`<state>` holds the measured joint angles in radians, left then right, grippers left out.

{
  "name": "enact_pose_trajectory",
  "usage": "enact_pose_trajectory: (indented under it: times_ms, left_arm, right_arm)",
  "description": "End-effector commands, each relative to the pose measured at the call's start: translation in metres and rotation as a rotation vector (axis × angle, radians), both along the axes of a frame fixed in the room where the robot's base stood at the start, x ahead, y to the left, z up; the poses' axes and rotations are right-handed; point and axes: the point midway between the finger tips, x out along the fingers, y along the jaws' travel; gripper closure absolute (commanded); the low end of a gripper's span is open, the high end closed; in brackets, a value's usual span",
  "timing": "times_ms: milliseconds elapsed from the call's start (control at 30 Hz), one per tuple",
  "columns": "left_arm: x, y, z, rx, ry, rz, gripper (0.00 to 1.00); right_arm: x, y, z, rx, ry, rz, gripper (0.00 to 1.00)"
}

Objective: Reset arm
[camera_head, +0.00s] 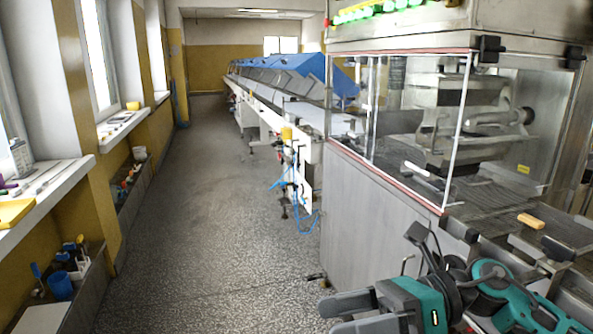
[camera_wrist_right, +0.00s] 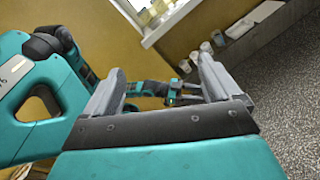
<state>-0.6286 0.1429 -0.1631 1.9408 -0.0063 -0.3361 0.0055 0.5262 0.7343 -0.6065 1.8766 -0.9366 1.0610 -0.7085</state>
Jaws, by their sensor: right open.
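My right gripper (camera_head: 335,316) is at the bottom right of the head view, in front of the steel machine's lower wall. Its two grey fingers point left and stand apart with nothing between them. In the right wrist view the same gripper (camera_wrist_right: 160,68) is open and empty. My right arm (camera_head: 490,280) is folded, teal and grey, at the lower right. Another teal arm, seemingly my left, shows in the right wrist view, with a small gripper (camera_wrist_right: 190,94) far off. Its jaw state is unclear. The head view does not show the left gripper.
The steel machine (camera_head: 370,210) with a clear guard stands close on the right. A conveyor line (camera_head: 270,105) runs back. The speckled floor (camera_head: 205,220) is clear. Window sills (camera_head: 75,172) and bins line the left wall.

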Motion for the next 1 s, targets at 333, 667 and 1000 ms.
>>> enact_pose_trajectory:
  times_ms: [333,667,1000]
  left_arm:
    - [0.005,0.0,0.003,0.0,-0.011,-0.001,0.57]
    - [0.004,0.0,0.002,-0.001,-0.009,0.0,0.57]
    - [0.0,0.0,0.0,0.0,0.0,0.0,0.57]
  right_arm:
    - [0.048,-0.016,-0.042,0.743,1.062,-0.513,0.1]
    - [0.0,-0.094,-0.235,1.329,2.105,-1.069,0.1]
    - [-0.077,-0.112,-0.316,-1.48,-2.356,1.253,0.1]
